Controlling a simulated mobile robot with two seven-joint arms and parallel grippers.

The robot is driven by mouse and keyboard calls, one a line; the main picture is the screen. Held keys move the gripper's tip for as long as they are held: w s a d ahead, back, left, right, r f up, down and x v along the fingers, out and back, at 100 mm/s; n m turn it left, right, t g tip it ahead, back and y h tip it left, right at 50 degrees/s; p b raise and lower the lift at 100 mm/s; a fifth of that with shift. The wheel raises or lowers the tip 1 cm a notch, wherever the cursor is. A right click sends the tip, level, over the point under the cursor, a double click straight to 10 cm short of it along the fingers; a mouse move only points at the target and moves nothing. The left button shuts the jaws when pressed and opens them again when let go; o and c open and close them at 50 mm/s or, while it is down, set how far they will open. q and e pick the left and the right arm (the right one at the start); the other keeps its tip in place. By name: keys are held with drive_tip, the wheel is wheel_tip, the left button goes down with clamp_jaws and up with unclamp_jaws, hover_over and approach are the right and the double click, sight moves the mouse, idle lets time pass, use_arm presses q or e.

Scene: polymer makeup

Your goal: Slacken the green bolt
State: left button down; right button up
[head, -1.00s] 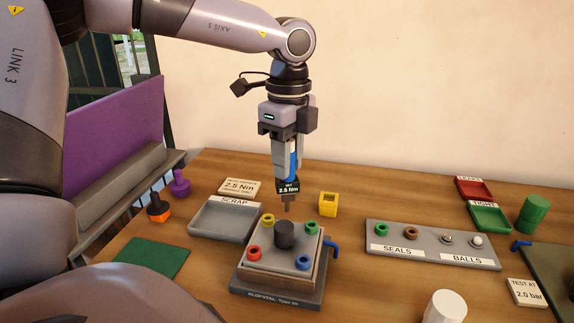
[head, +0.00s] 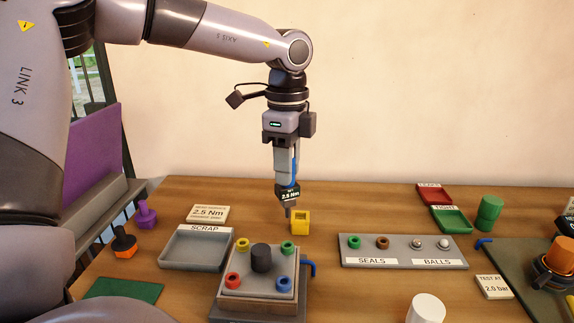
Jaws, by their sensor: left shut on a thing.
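The green bolt (head: 288,246) is a ring-shaped head at the back right corner of the valve block (head: 260,291). The driver's tip shows straight above it in the picture, with a visible gap. Yellow (head: 242,244), red (head: 232,280) and blue (head: 284,284) bolts sit at the other corners, around a black cylinder (head: 261,258). My right gripper is not in view.
A yellow square socket (head: 300,222) stands behind the block, close to the driver's tip in the picture. The scrap tray (head: 194,248) is left of the block. A blue lever (head: 310,266) sticks out at its right. A seals-and-balls tray (head: 403,252) stands further right.

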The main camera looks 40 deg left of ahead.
sight(287, 203)
use_arm(q)
drive_tip(key=shift+f+b, duration=0.1)
drive_tip(key=shift+b, duration=0.25)
wheel_tip(287, 203, down, 6)
drive_tip(key=b, duration=0.5)
drive_tip(key=shift+r, duration=0.2)
drive_tip(key=shift+b, duration=0.45)
idle(1.4)
drive_tip(key=shift+f+b, duration=1.05)
drive_tip(key=shift+f, duration=0.1)
drive_tip(key=c, duration=0.8)
unclamp_jaws()
